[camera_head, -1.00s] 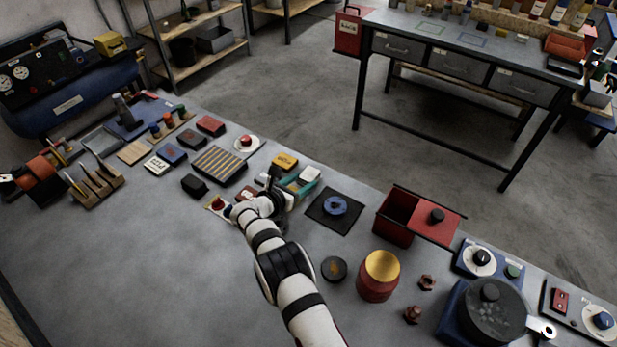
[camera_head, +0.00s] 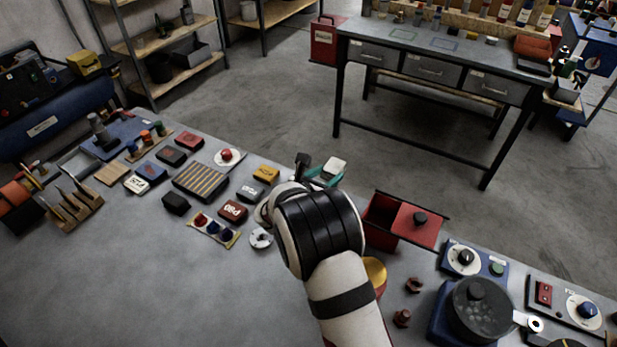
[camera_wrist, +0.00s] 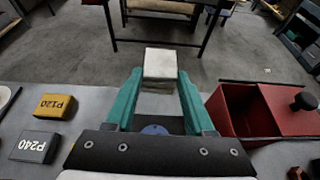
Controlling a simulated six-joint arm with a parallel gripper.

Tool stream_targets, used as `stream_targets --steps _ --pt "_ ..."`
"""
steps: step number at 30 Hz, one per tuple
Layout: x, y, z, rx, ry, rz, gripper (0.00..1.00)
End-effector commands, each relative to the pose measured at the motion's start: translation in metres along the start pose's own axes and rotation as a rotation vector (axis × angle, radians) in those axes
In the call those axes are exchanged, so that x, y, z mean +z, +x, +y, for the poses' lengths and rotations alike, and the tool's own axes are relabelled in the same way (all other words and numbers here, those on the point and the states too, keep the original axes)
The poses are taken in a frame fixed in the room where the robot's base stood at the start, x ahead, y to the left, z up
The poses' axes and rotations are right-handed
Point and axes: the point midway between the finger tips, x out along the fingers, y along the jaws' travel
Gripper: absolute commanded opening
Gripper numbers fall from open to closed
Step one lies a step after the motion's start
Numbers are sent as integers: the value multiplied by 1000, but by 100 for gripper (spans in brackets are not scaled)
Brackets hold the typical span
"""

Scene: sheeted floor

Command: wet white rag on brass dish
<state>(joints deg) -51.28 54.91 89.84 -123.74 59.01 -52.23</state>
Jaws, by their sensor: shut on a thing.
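The white rag (camera_wrist: 162,64) is a small pale block-shaped piece between the teal fingertips of my gripper (camera_wrist: 160,78). My gripper is shut on it and holds it up above the bench. In the head view the rag (camera_head: 336,164) shows beyond my arm, at the tips of my gripper (camera_head: 328,173). The brass dish (camera_head: 377,271) is the gold top of a red can, mostly hidden behind my arm in the head view. The dish is not in the wrist view.
A red box (camera_head: 382,214) with a slid-open knobbed lid stands right of my gripper, also in the wrist view (camera_wrist: 236,110). A blue round piece (camera_wrist: 155,129) lies below my fingers. Yellow (camera_wrist: 55,105) and dark (camera_wrist: 36,147) sanding blocks lie left. The front-left bench is clear.

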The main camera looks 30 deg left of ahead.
Motion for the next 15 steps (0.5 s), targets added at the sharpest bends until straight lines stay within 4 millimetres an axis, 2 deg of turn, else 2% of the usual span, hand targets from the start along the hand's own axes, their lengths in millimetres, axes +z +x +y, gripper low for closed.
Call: stream_targets --steps 5,12,15 --pt "5 -43 -34 -168 70 0 0" --pt "-4 -137 -110 -511 210 1 0" --pt "-9 -170 -136 -618 254 1 0"
